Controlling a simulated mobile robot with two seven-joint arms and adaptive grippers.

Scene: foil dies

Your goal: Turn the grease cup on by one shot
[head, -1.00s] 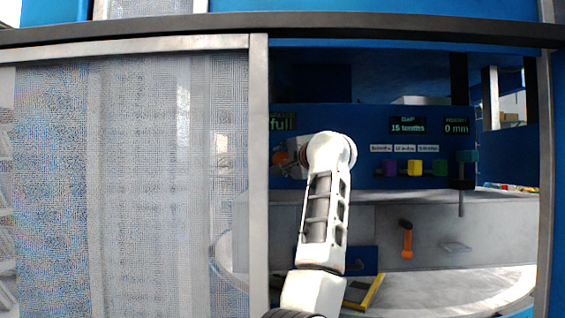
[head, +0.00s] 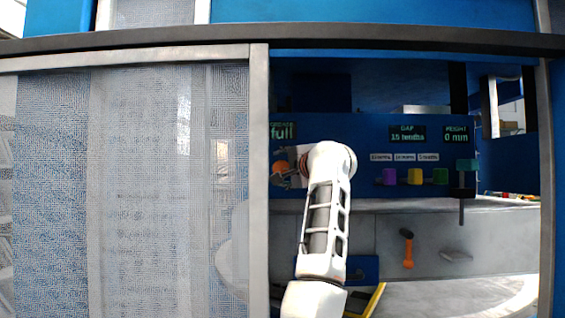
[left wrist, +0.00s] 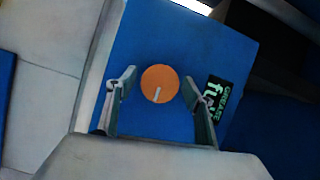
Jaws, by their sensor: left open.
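The grease cup is a round orange knob (left wrist: 160,83) with a white line mark on a blue panel; it also shows in the head view (head: 281,168), just left of my arm's wrist. In the left wrist view the white mark points down and slightly left. My left gripper (left wrist: 159,79) is open, with one finger on each side of the knob and visible gaps between. A display (left wrist: 217,98) beside it reads "GREASE full"; it shows partly in the head view (head: 283,131). My right gripper is in neither view.
A mesh sliding door (head: 150,180) covers the left; its grey upright edge (head: 259,200) stands close to my arm. Purple, yellow and green knobs (head: 415,177) sit under gap and height displays (head: 407,134). An orange-handled tool (head: 408,255) hangs below. The floor at lower right is clear.

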